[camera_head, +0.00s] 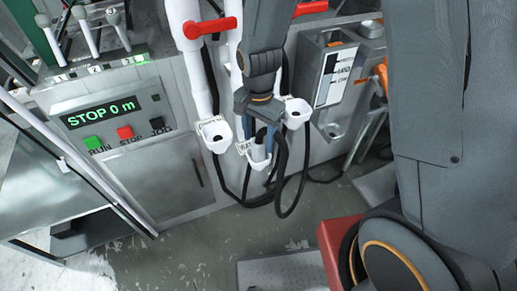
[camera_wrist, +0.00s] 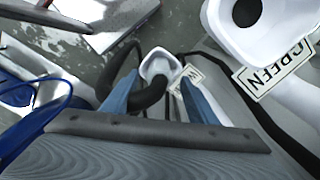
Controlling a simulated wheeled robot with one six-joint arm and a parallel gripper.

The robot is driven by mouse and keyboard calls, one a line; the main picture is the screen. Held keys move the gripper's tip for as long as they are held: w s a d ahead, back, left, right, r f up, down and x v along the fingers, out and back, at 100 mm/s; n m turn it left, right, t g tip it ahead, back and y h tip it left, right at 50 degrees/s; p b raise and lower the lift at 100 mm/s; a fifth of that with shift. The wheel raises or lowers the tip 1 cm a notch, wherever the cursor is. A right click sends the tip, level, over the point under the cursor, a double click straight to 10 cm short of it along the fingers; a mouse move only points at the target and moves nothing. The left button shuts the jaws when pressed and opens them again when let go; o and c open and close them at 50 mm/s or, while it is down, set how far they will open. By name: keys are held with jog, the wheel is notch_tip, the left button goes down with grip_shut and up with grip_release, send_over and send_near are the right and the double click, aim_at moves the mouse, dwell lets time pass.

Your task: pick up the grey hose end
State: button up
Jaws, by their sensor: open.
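The grey hose end (camera_wrist: 153,94) shows in the wrist view as a dark, curved hose at a small white cup holder (camera_wrist: 160,62). In the head view this middle holder (camera_head: 257,162) hangs low on the machine front, beside a small label too small to read surely. My gripper (camera_head: 262,131) points down just above it. In the wrist view the two bluish fingers of my gripper (camera_wrist: 158,84) stand apart, one on each side of the dark hose. I cannot tell whether either finger touches it. The hose tip is partly hidden inside the holder.
A white holder (camera_wrist: 219,25) with a GREEN label (camera_wrist: 275,66) is close on the right in the wrist view. Another holder (camera_head: 213,137) stands left in the head view. Black hoses loop below.

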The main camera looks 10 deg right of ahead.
jog(key=shift+f, duration=1.2)
jog(key=c, duration=1.3)
jog(key=shift+r, duration=0.15)
